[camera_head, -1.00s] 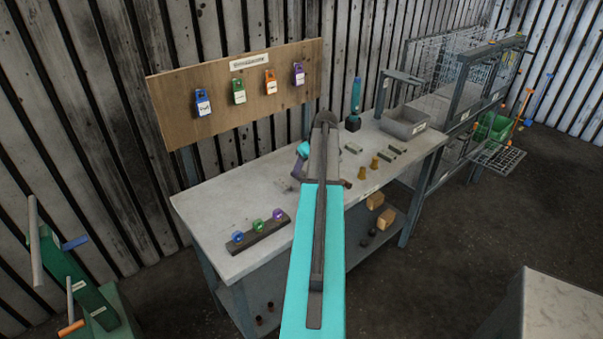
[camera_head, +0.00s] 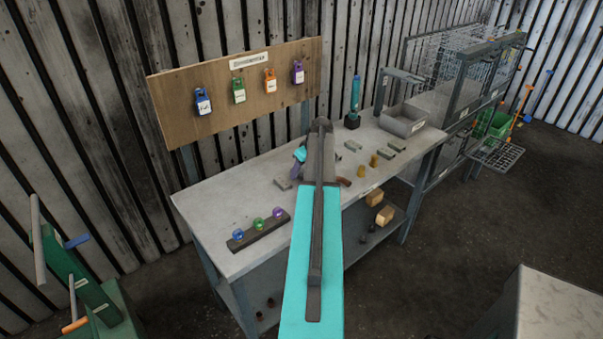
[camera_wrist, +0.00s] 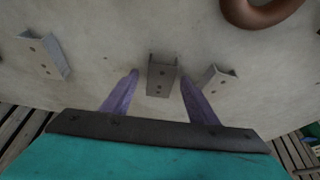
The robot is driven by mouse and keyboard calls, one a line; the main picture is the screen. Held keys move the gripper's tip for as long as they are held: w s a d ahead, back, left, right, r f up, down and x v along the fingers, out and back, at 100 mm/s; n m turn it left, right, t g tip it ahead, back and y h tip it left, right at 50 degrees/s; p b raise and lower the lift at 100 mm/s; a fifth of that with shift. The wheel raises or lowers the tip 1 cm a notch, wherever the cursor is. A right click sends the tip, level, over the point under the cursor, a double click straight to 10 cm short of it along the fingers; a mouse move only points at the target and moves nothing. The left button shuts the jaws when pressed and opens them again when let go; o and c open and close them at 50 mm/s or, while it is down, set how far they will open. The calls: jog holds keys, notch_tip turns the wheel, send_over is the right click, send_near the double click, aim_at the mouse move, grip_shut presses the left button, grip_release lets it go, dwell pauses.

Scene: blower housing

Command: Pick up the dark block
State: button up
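In the wrist view, a grey block (camera_wrist: 162,76) with small holes stands on the pale bench top between my fingertips. It looks darker than the two blocks beside it, so I take it as the dark block. My gripper (camera_wrist: 160,80) has two purple fingers spread apart, with a gap on each side of this block. I cannot tell how far the fingertips are above the bench. In the head view, my arm hides most of this spot; a purple finger (camera_head: 300,154) shows left of the arm.
Similar blocks lie left (camera_wrist: 42,57) and right (camera_wrist: 218,80) in the wrist view. A brown ring-like part (camera_wrist: 260,10) lies close by.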

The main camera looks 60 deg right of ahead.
aim_at(302, 172)
jog(key=c, duration=1.1)
jog(key=shift+r, duration=0.15)
jog(key=shift+r+b, duration=1.1)
jog(key=shift+r, duration=0.25)
jog(key=s+d+b, duration=0.1)
jog(key=s+d, duration=0.1)
jog(key=s, duration=0.2)
jog(key=s+d+r+b, duration=0.1)
jog(key=s+d+b, duration=0.1)
jog(key=s, duration=0.2)
jog(key=s+d+b, duration=0.2)
jog(key=s+d, duration=0.1)
jog(key=s, duration=0.1)
jog(key=shift+s+r, duration=0.25)
jog(key=shift+r, duration=0.1)
jog(key=shift+s+d+r, duration=0.1)
jog(key=shift+s+d, duration=0.05)
jog(key=shift+s, duration=0.25)
jog(key=shift+s+d+r, duration=0.1)
jog(key=shift+s+d, duration=0.05)
jog(key=shift+s, duration=0.25)
